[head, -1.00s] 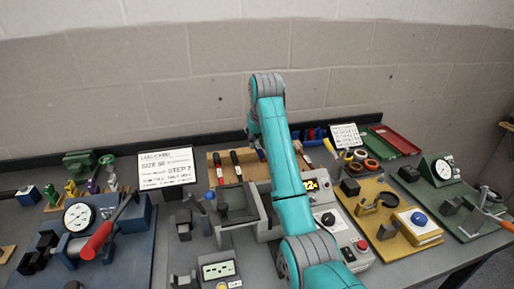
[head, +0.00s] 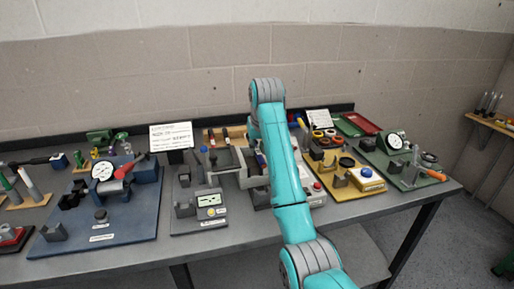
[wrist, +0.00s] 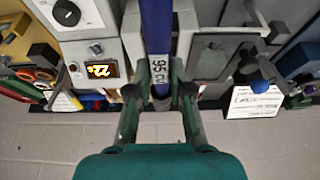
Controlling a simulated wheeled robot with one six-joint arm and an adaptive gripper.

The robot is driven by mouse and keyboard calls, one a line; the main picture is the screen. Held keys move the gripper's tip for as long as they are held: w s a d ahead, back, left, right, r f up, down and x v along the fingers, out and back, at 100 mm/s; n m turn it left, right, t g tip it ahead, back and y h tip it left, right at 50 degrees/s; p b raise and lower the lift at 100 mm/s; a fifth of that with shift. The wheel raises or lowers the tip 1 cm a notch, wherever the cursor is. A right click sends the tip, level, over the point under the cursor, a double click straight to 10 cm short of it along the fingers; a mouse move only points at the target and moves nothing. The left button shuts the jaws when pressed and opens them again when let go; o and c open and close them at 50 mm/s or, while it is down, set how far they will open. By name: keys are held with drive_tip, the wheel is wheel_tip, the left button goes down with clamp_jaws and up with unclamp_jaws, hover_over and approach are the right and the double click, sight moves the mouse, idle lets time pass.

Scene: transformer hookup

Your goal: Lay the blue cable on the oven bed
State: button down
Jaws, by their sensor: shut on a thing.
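My gripper (wrist: 160,92) is shut on the blue cable (wrist: 157,28) in the wrist view. The cable is a thick, straight dark-blue length running away from the fingers, with a white printed label (wrist: 160,72) between them. It lies in line with a gap between grey blocks of what looks like the oven (wrist: 133,42); I cannot tell whether it touches the bed. The oven's bed is mostly hidden under the cable. In the head view my arm covers the gripper and cable, and part of the grey oven housing (head: 250,175) shows beside it.
A panel with a lit display (wrist: 97,71) and a knob is left of the cable in the wrist view. A grey open-topped station (head: 222,163) stands left of my arm in the head view. A blue gauge fixture (head: 120,205) is further left; yellow and green boards (head: 408,172) are right.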

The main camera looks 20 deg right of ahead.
drive_tip(key=shift+f, duration=0.1)
drive_tip(key=shift+f, duration=5.4)
drive_tip(key=c, duration=1)
unclamp_jaws()
drive_tip(key=shift+o, duration=0.2)
drive_tip(key=shift+r, duration=3.5)
